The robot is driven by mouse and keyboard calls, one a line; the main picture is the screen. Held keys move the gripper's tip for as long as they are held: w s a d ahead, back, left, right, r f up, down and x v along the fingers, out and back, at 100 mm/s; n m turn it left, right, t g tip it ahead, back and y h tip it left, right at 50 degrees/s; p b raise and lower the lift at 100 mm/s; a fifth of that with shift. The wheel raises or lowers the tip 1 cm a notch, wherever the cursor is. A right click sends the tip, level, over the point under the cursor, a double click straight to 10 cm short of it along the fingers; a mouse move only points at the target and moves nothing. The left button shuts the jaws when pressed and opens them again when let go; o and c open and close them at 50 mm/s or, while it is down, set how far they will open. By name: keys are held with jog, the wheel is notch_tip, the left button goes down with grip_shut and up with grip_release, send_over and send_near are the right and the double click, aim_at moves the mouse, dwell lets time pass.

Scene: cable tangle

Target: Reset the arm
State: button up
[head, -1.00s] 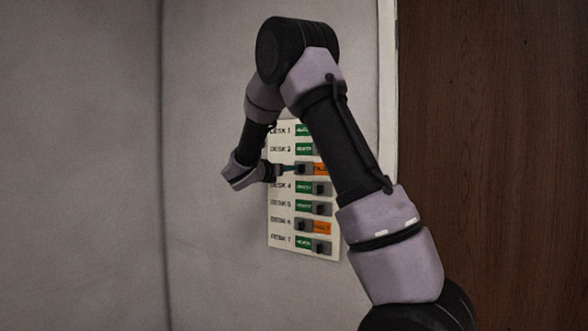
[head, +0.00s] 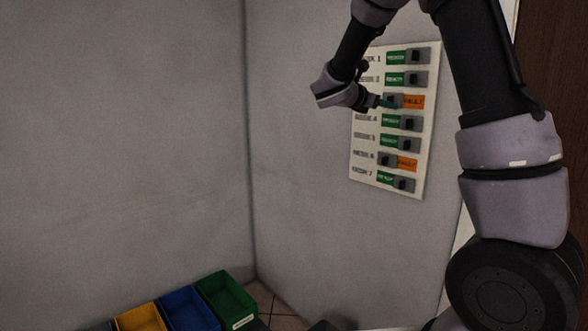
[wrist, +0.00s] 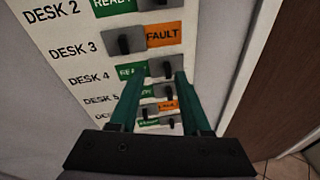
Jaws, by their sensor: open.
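The white wall panel (head: 430,125) in the head view carries rows of desk labels, each with a dark slider. The Desk 3 fault label (head: 414,102) and the Desk 6 fault label (head: 407,164) are orange; the other visible labels are green. My gripper (head: 388,103) is in front of the Desk 3 row, coming from the left. In the wrist view its two green fingers (wrist: 157,76) are apart with nothing held between them. They overlap the Desk 4 row below the Desk 3 slider (wrist: 125,41). I cannot tell whether they touch the panel.
A green bin (head: 226,296), a blue bin (head: 188,309) and a yellow bin (head: 141,318) stand in a row at the lower left. Plain grey walls meet in a corner left of the panel. A brown wooden surface (head: 552,60) is at the far right.

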jog(key=s+d+f+m+g+y, duration=0.25)
jog(key=s+m, duration=0.35)
jog(key=s, duration=0.3)
jog(key=s+d+f+m+g+y, duration=0.2)
jog(key=s+m+y, duration=0.3)
jog(key=s, duration=0.4)
jog(key=s+a+r+m+t+y, duration=0.2)
jog(key=s+a+m+y, duration=0.6)
jog(key=s+a+m, duration=0.4)
jog(key=s+m+t, duration=0.1)
jog(key=s+m, duration=0.1)
jog(key=m, duration=0.1)
jog(key=shift+a, duration=0.4)
